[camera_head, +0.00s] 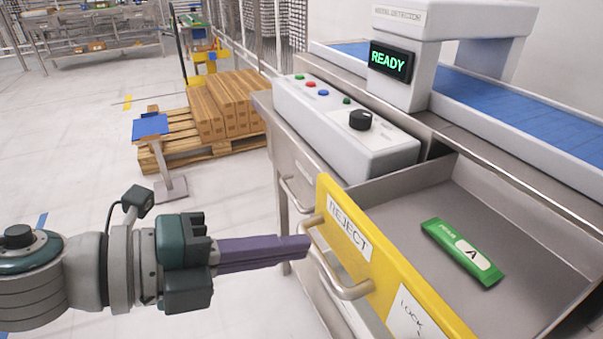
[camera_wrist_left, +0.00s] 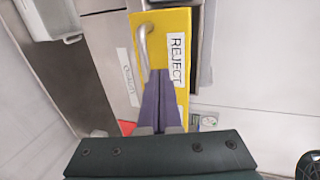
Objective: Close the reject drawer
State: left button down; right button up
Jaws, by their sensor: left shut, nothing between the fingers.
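The reject drawer has a yellow front (camera_head: 375,265) with a "REJECT" label and a bar handle (camera_head: 335,270). It stands pulled out, and its grey inside is open to view. My right gripper is not in view.
A control box (camera_head: 340,130) with buttons and a black knob sits above the drawer. The metal detector (camera_head: 405,55) reads "READY" over a blue conveyor (camera_head: 520,95). Boxes on a pallet (camera_head: 180,150) and a blue-topped stand (camera_head: 150,125) are behind.

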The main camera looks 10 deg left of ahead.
aim_at(343, 239)
pick_arm(q)
jog(key=x, duration=0.4)
jog(key=shift+w+f, duration=0.1)
jog(key=shift+d, duration=0.15)
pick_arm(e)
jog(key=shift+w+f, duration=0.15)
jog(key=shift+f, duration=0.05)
pick_arm(q)
jog(key=shift+w, duration=0.15)
